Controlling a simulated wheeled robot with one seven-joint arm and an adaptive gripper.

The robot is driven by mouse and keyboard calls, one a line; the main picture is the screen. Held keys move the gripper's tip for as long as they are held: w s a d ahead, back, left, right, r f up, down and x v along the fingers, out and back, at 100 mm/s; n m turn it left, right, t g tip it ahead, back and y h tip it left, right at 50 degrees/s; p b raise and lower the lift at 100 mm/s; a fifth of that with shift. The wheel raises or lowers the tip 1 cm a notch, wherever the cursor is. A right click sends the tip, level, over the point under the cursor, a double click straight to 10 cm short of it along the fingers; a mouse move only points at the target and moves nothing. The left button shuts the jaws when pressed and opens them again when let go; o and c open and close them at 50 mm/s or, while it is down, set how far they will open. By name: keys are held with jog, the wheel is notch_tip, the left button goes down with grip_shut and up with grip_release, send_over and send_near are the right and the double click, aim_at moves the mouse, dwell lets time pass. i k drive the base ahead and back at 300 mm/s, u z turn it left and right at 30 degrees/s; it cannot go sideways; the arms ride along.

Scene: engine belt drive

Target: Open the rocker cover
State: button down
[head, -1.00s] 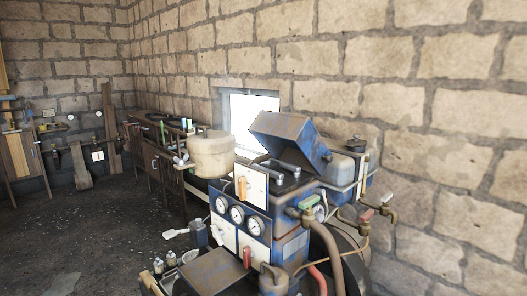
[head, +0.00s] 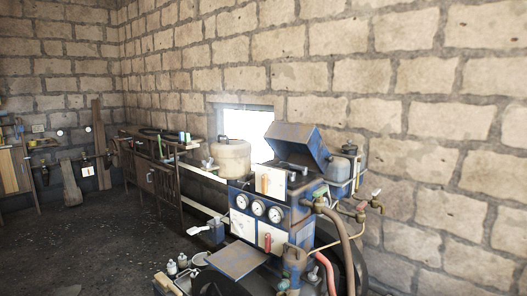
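The blue, worn rocker cover (head: 297,146) sits on top of the engine in the head view. My gripper is not in view, and nothing is seen touching the cover.
A beige tank (head: 231,157) stands left of the cover. A grey container (head: 340,168) and pipes with valves (head: 350,212) are at the right. A brick wall (head: 430,110) is close behind. A wooden bench (head: 152,165) stands further back. The floor (head: 90,240) at left is open.

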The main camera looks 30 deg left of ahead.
aim_at(302, 148)
jog(key=u, duration=0.8)
jog(key=i, duration=0.3)
